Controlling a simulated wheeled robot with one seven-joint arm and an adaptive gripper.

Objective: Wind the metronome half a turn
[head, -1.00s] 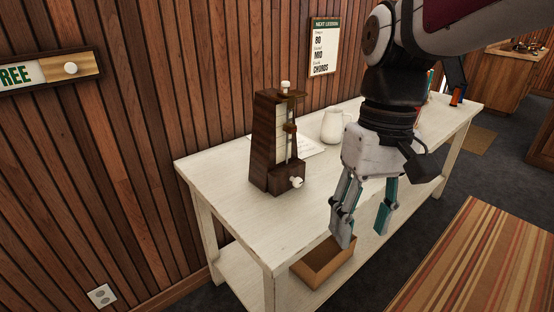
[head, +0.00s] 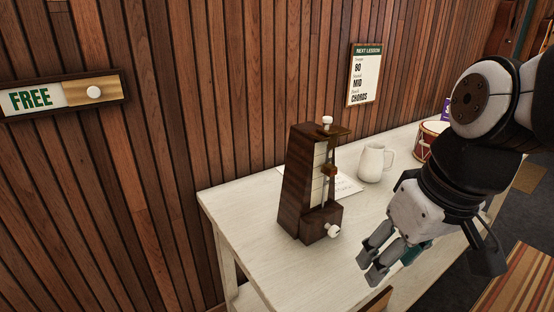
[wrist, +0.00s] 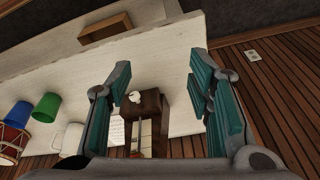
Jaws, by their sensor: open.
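A dark wooden metronome (head: 296,190) stands upright on the white table (head: 240,215). It has a white knob on top, a pendulum rod with a brown weight, and a white winding knob (head: 333,230) low on its front side. My gripper (head: 370,262) is to the right of the winding knob, apart from it, with nothing between its fingers. In the wrist view my gripper (wrist: 165,92) is open wide, and the metronome (wrist: 150,108) with its winding knob (wrist: 137,96) shows between and beyond the fingers.
A white mug (head: 371,163) and a paper sheet (head: 347,186) lie behind the metronome. A red drum (head: 428,139) is farther right. Green (wrist: 46,107) and blue (wrist: 19,115) cups stand near the mug in the wrist view. A box (wrist: 105,28) is below the tabletop.

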